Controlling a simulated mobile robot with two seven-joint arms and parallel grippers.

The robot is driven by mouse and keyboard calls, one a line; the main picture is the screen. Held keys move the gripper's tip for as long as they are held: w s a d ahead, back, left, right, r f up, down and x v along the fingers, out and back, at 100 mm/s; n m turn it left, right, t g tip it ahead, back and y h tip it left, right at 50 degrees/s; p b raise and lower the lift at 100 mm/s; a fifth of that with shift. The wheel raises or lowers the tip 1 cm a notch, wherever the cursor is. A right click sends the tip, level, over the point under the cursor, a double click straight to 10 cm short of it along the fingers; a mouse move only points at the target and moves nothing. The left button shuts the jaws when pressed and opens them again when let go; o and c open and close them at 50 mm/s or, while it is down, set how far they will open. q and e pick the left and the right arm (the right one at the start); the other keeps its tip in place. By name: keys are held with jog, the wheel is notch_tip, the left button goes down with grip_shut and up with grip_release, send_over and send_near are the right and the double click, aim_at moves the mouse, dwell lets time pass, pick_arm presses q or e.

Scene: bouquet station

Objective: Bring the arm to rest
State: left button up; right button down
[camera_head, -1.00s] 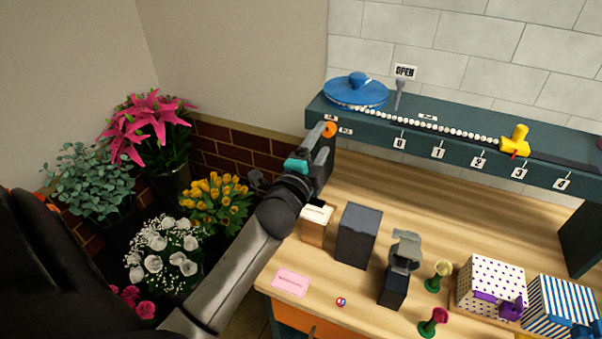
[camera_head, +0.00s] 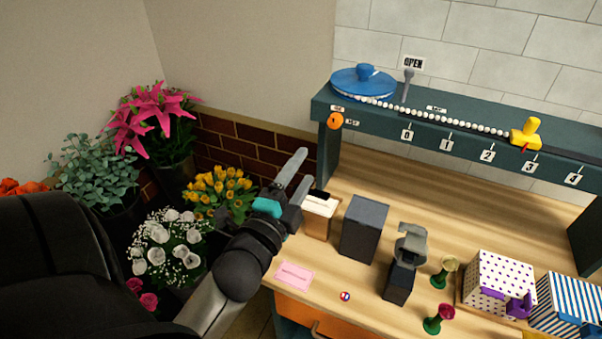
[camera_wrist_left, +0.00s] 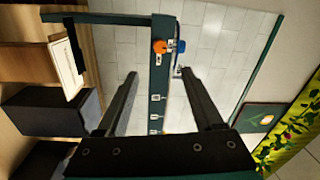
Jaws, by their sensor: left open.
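My left gripper (camera_head: 294,176) is open and empty in the head view. It is in the air left of the workbench's back shelf, above the wooden box with a white top (camera_head: 318,213). Its two fingers also show apart in the left wrist view (camera_wrist_left: 160,85), with nothing between them but the shelf post beyond. The orange knob (camera_head: 335,120) on the shelf's left end is clear of the fingers. My right gripper is in neither view.
A dark grey box (camera_head: 363,228) and a dark stand (camera_head: 397,284) are on the wooden bench. The teal shelf (camera_head: 468,144) carries a blue disc (camera_head: 363,82), white beads and a yellow piece (camera_head: 526,133). Buckets of flowers, including yellow tulips (camera_head: 221,190), stand at left.

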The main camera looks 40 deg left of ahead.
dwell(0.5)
pick_arm(q)
jog(key=s+d+f+n+g+h, duration=0.2)
jog(key=s+d+f+n+g, duration=0.4)
jog(key=s+f+g, duration=0.15)
jog(key=s+d+f+n+g+h, duration=0.3)
jog(key=s+d+f+n+g, duration=0.2)
jog(key=s+d+f+g, duration=0.3)
notch_tip(320, 180, down, 29)
jog(key=s+a+b, duration=0.1)
jog(key=s+b, duration=0.2)
jog(key=b, duration=0.3)
jog(key=s+a+f+g+b, duration=0.1)
jog(key=s+f+b, duration=0.2)
jog(key=s+f, duration=0.4)
jog(key=s+a+f+b, duration=0.2)
jog(key=s+f, duration=0.6)
jog(key=f, duration=0.6)
jog(key=shift+s+g+b, duration=0.2)
jog(key=shift+g+b, duration=0.15)
jog(key=shift+b, duration=0.5)
